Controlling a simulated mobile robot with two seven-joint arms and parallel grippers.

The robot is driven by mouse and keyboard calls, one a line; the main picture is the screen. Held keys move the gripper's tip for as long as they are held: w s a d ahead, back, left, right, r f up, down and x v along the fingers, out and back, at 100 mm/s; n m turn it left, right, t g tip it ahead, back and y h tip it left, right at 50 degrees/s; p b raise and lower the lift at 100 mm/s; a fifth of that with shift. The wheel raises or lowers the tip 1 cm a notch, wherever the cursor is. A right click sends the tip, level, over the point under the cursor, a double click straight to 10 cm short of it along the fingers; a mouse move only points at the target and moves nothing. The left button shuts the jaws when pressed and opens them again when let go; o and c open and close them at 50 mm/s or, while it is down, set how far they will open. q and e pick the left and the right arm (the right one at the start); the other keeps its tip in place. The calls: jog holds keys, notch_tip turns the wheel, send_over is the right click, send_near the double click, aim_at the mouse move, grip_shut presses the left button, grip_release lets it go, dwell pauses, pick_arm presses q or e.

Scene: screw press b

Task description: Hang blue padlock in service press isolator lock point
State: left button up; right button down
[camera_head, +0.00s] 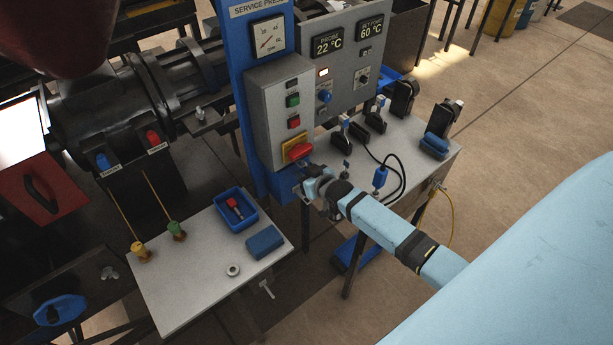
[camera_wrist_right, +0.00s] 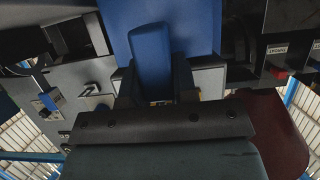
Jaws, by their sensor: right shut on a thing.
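The service press isolator (camera_head: 298,150) is a red rotary handle on a yellow plate, low on the grey control box. My right gripper (camera_head: 308,186) is just below and to the right of it, at the blue column. In the right wrist view, the dark fingers (camera_wrist_right: 157,88) are shut on a blue block-shaped body (camera_wrist_right: 150,52), which looks like the blue padlock. Its shackle is hidden, and the padlock is not distinguishable in the head view. I cannot tell whether it touches the lock point. My left gripper is not in view.
A blue tray (camera_head: 252,219) with a red padlock-like item (camera_head: 234,205) stands on the left table (camera_head: 180,290). A blue block (camera_head: 265,242) and a ring (camera_head: 232,270) lie nearby. The right table (camera_head: 408,165) holds several dark devices and a cable (camera_head: 401,175).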

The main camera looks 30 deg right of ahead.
jog(key=shift+w, duration=0.3)
jog(key=shift+f+b, duration=0.4)
jog(key=shift+f, duration=0.25)
dwell(0.5)
jog(key=c, duration=0.8)
grip_release()
